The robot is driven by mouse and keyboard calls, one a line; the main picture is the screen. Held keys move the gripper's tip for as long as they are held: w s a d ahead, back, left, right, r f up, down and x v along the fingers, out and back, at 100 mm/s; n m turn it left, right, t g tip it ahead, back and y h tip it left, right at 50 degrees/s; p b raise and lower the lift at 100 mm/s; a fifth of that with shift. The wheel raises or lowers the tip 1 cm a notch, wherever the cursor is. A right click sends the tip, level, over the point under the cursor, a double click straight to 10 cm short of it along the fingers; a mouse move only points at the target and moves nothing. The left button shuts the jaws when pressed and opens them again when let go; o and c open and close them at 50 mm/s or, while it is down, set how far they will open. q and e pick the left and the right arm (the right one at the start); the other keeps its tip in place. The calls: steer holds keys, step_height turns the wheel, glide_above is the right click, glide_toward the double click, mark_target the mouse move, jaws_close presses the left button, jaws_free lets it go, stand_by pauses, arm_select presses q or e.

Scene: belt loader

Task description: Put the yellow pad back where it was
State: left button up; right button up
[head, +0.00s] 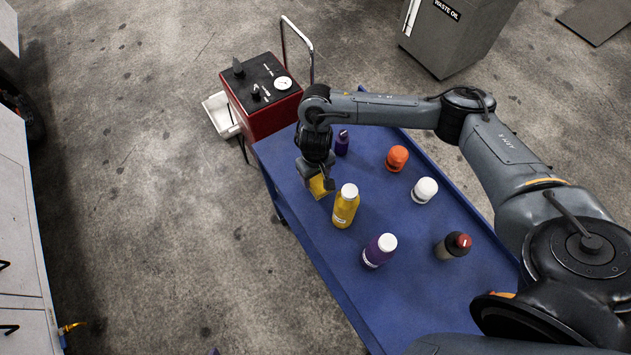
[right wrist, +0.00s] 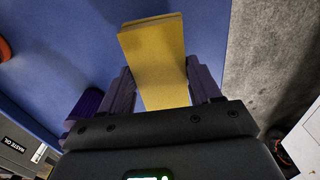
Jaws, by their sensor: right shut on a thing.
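The yellow pad (head: 318,187) is a flat block near the left edge of the blue cart top (head: 330,232). My right gripper (head: 317,180) points down over it and is shut on it. In the right wrist view, the yellow pad (right wrist: 155,58) stands out beyond the two fingers of my right gripper (right wrist: 162,90), one on each side. Whether the pad touches the cart top, I cannot tell. My left gripper is not in view.
A yellow bottle (head: 345,207) stands close beside the pad. A dark purple bottle (head: 342,143), a purple bottle (head: 378,252), an orange item (head: 397,158), a white-capped item (head: 424,190) and a red-capped bottle (head: 453,246) stand on the cart. A red machine (head: 262,100) adjoins its far end.

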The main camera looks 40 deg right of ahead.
mark_target(315, 178)
step_height(315, 178, down, 3)
steer(key=shift+r+b, duration=0.15)
steer(key=shift+b, duration=0.25)
steer(key=shift+f, duration=0.45)
steer(key=shift+f, duration=0.1)
steer(key=o, duration=1)
steer(key=shift+r, duration=0.2)
step_height(315, 178, up, 12)
steer(key=p, duration=0.5)
steer(key=shift+f, duration=0.2)
steer(key=shift+r, duration=0.15)
